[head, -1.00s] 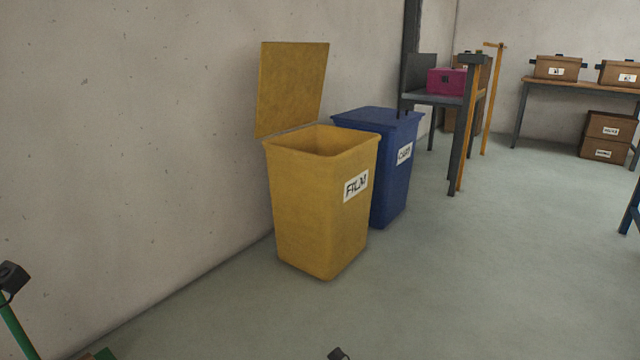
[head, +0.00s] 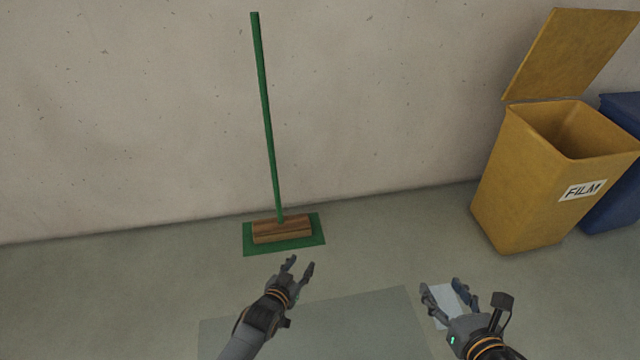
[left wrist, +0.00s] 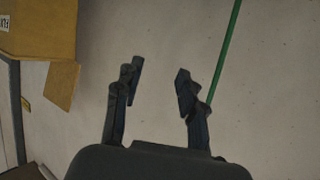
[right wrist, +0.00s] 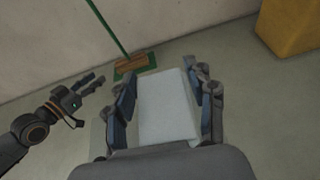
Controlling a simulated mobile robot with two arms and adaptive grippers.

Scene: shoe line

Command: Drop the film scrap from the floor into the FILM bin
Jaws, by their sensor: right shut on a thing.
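The film scrap (head: 446,304) is a pale, whitish sheet. My right gripper (head: 441,288) is shut on it, and the sheet also shows between the fingers in the right wrist view (right wrist: 167,105). The yellow FILM bin (head: 528,190) stands against the wall at the right in the head view, with its lid (head: 572,52) raised and its top open. My right gripper is in front of it and to its left, apart from it. My left gripper (head: 299,266) is open and empty, near the broom.
A green-handled broom (head: 267,130) stands on a green floor patch (head: 312,240) by the wall. A blue bin (head: 612,200) is right of the FILM bin. A pale grey rectangle (head: 330,325) lies below my arms. The floor before the FILM bin looks clear.

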